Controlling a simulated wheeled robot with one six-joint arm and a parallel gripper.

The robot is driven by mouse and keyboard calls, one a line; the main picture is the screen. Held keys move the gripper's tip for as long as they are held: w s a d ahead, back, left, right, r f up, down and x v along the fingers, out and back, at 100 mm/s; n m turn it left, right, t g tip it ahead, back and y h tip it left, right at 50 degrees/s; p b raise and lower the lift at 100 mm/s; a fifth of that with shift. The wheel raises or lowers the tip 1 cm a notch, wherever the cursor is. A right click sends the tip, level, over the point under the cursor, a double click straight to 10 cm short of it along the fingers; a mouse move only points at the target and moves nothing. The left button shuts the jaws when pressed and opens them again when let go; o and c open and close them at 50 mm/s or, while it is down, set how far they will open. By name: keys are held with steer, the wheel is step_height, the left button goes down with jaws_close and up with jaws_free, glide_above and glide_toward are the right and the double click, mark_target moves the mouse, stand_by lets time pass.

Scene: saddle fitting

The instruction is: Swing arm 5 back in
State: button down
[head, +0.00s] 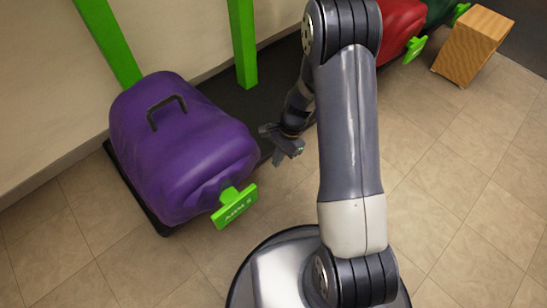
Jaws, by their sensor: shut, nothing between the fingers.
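A purple padded cover (180,140) with a dark handle on top lies at the left in the head view. A green end plate (235,206) sticks out at its near right end. The plate bears small lettering that looks like "ARM" and a number I cannot read surely. Any arm behind the plate is hidden under the purple cover. My gripper (280,159) is just right of the purple cover, above and right of the green plate in the picture. It appears apart from both. It is shut and holds nothing.
Green posts (244,45) stand along the wall behind. A red padded cover (398,28) with its own green plate (414,49) is at the back right, partly hidden by my arm. A wooden block (472,45) stands beyond it. The tiled floor at the right is clear.

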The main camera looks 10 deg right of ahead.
steer(key=s+a+f+b, duration=0.3)
steer(key=a+f, duration=0.2)
steer(key=f, duration=0.1)
steer(key=shift+s+a+f, duration=0.15)
steer(key=shift+s+a, duration=0.05)
steer(key=shift+s, duration=0.1)
